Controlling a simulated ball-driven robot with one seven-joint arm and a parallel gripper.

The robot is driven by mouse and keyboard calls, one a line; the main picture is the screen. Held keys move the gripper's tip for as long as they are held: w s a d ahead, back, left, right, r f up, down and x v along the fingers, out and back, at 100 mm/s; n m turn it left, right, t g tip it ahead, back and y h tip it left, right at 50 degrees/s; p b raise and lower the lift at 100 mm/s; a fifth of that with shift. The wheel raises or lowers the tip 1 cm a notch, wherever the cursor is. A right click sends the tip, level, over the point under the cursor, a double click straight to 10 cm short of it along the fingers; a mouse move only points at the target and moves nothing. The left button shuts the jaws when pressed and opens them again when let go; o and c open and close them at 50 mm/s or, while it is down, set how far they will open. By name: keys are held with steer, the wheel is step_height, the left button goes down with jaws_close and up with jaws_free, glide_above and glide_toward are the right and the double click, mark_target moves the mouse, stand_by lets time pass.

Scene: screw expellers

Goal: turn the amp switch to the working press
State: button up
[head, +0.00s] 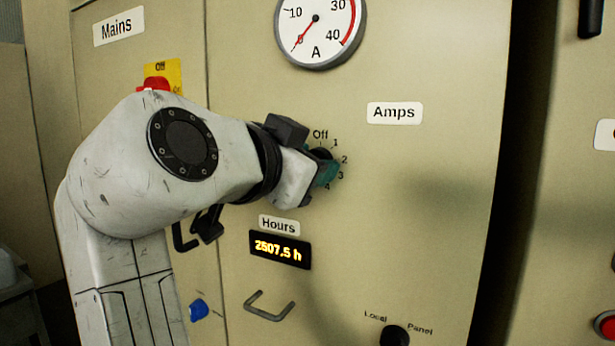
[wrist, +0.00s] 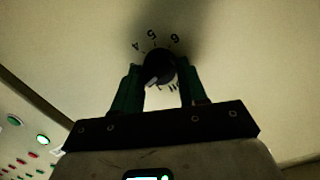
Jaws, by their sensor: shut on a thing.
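The amp switch is a round black knob (wrist: 158,66) on the cream panel, below and left of the "Amps" label (head: 394,113). Around it, the head view shows the marks Off, 1, 2, 3 and 4; the wrist view shows 4, 5 and 6. My gripper (head: 325,170) is at the switch, its green fingers hiding most of the knob in the head view. In the wrist view the fingers (wrist: 158,78) stand on both sides of the knob, shut on it. A pale mark on the knob points to the lower left there. I cannot tell which number it is set to.
An ammeter (head: 317,27) sits above, its needle near the low end. Below are an hours display (head: 279,250), a metal handle (head: 268,306) and a Local/Panel knob (head: 394,335). A red Mains switch (head: 155,83) is behind my arm. The panel right of the switch is clear.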

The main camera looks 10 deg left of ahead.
steer(key=shift+f+m+t+y+b, duration=0.15)
steer(key=shift+m+y+b, duration=0.2)
steer(key=shift+m+b, duration=0.95)
steer(key=shift+r+m+t+y+b, duration=0.15)
steer(key=shift+m+y+b, duration=0.3)
steer(key=shift+m, duration=1.55)
steer(key=shift+d, duration=0.1)
steer(key=o, duration=1)
steer(key=shift+s, duration=0.1)
steer(key=v, duration=1)
steer(key=shift+s+b, duration=0.3)
steer(key=shift+b, duration=0.1)
